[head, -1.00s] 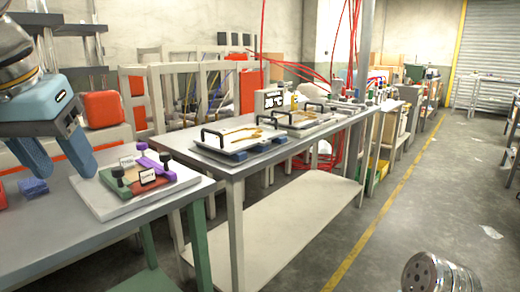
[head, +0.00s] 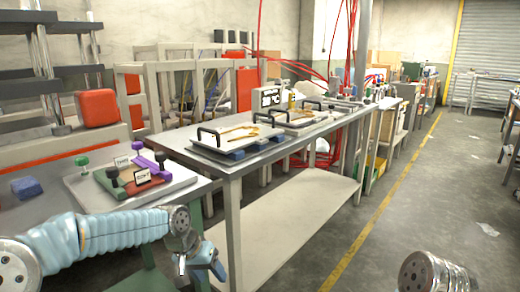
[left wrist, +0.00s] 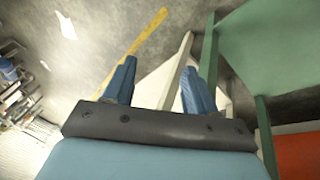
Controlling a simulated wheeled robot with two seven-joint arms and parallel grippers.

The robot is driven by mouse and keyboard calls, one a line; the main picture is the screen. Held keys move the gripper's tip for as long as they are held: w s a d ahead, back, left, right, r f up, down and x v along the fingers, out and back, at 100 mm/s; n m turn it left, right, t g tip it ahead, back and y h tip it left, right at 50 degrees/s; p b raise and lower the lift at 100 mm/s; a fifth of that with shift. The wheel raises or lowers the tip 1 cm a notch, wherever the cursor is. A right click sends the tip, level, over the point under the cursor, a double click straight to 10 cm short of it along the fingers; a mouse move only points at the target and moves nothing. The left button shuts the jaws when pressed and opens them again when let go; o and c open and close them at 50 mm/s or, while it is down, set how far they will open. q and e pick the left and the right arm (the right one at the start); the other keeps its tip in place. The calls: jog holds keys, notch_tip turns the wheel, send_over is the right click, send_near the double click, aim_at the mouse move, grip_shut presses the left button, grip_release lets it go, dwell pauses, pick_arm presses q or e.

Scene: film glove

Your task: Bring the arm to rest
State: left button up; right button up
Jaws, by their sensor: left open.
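My left arm comes in low from the left in the head view, in front of the near table's edge. My left gripper (head: 203,262) hangs in front of the table, low beside its green leg, with nothing visible in its jaws. In the left wrist view my left gripper (left wrist: 158,85) has its two blue fingers spread, with floor, a pale lower shelf and table legs behind them. My right gripper is not in view; only a metal part of my own body shows at the lower right of the head view.
The near table (head: 40,232) holds a white board (head: 90,199) with green, red and purple pieces, and a blue block (head: 27,188). A second table (head: 229,167) bears trays (head: 237,145). The floor (head: 430,205) at right is mostly clear.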

pick_arm(q)
jog(key=s+d+f, duration=0.1)
jog(key=s+f, duration=0.2)
jog(key=f, duration=0.4)
jog(key=s+d+f+n+g+h, duration=0.1)
jog(key=s+f, duration=0.2)
jog(key=f, duration=0.4)
jog(key=s+d+f, duration=0.2)
jog(key=s+f, duration=0.1)
jog(key=f, duration=0.5)
jog(key=s+f+n, duration=0.1)
jog(key=s+f, duration=0.4)
jog(key=s, duration=0.2)
jog(key=s+a+f+n, duration=0.1)
jog(key=s+f, duration=0.3)
jog(key=s, duration=0.4)
jog(key=shift+a+f+g, duration=0.25)
jog(key=shift+f+g, duration=0.05)
jog(key=shift+f, duration=0.05)
